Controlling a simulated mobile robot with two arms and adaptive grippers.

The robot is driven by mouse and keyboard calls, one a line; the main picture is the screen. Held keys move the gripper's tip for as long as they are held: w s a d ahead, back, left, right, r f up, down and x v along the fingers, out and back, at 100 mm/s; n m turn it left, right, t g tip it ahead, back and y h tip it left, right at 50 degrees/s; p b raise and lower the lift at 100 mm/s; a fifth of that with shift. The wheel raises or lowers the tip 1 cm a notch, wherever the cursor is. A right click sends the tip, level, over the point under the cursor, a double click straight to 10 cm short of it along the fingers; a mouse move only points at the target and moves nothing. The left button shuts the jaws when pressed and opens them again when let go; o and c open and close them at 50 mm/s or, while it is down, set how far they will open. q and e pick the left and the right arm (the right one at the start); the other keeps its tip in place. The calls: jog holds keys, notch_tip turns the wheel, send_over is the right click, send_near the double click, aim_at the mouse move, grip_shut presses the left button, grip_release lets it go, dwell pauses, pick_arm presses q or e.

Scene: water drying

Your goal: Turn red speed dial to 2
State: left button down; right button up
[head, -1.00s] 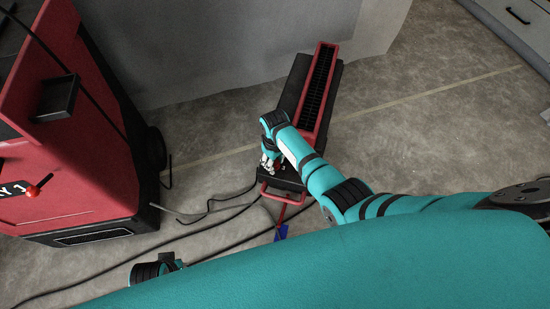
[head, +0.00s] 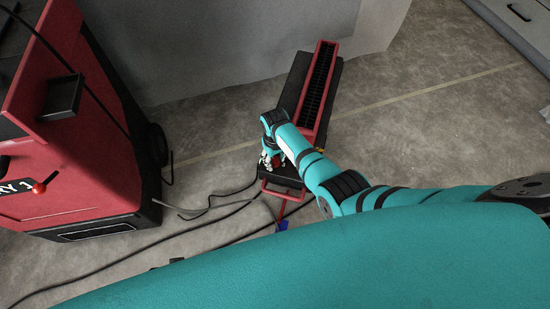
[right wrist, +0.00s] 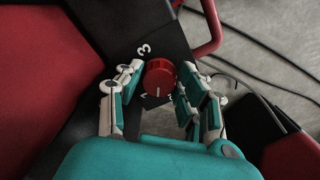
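The red speed dial (right wrist: 160,77) sits on the black panel of the red-and-black floor machine, with a white "3" printed above left of it. Its white mark points down in the right wrist view, close to small white print partly hidden below it. My right gripper (right wrist: 161,82) has its fingers on either side of the dial, apart, with narrow gaps showing; contact cannot be confirmed. In the head view the right gripper (head: 271,161) is over the machine's near end, and the dial (head: 278,161) shows beside the fingers. My left gripper is not visible.
The machine's long black grille (head: 318,88) runs away from the gripper. Its red handle (head: 284,195) is at the near end. A large red machine (head: 80,170) stands at left. Black cables (head: 210,222) lie on the concrete floor. Open floor (head: 430,130) lies to the right.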

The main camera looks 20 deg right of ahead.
aim_at(275, 160)
jog(key=shift+o, duration=0.3)
jog(key=shift+r, duration=0.3)
notch_tip(275, 160, up, 11)
jog(key=shift+r, duration=0.2)
